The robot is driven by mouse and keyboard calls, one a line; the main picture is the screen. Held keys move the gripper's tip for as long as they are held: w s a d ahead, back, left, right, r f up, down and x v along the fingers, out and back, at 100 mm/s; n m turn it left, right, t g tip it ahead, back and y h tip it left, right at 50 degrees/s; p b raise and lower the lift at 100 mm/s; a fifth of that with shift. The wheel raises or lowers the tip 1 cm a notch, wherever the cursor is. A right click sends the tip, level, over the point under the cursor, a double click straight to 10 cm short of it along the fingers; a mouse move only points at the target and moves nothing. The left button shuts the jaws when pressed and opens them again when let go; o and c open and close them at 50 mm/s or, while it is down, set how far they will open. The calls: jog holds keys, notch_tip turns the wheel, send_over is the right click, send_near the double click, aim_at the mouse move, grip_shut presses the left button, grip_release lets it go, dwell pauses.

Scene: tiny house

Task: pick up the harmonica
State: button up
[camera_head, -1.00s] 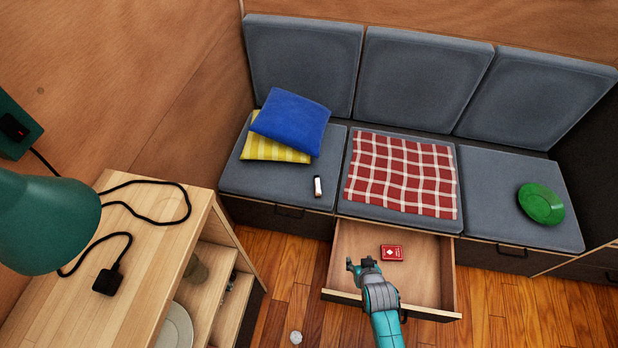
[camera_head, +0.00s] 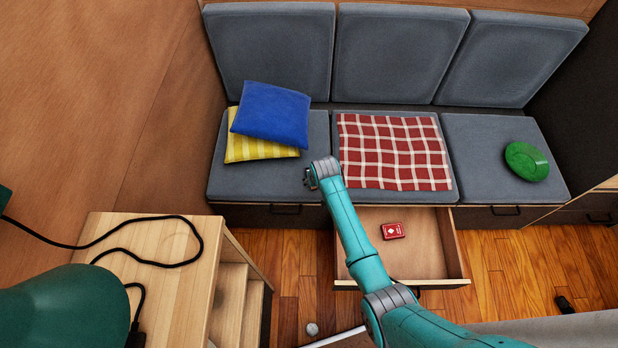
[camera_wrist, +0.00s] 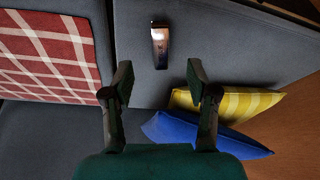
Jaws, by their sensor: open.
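The harmonica (camera_wrist: 160,45) is a small, narrow silver and dark piece on the grey seat cushion in the wrist view. It lies ahead of my gripper (camera_wrist: 158,85), between the lines of the two fingers and apart from them. My gripper is open and empty. In the head view my gripper (camera_head: 310,179) is over the front of the left seat cushion (camera_head: 228,184), and the harmonica is hidden there behind my arm's end.
Blue (camera_head: 271,114) and yellow striped (camera_head: 258,149) pillows lie behind the gripper. A red checked cloth (camera_head: 392,152) covers the middle seat. Below, an open drawer (camera_head: 432,262) holds a red card box (camera_head: 393,231).

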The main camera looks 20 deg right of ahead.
jog(key=shift+x, duration=3.95)
grip_shut()
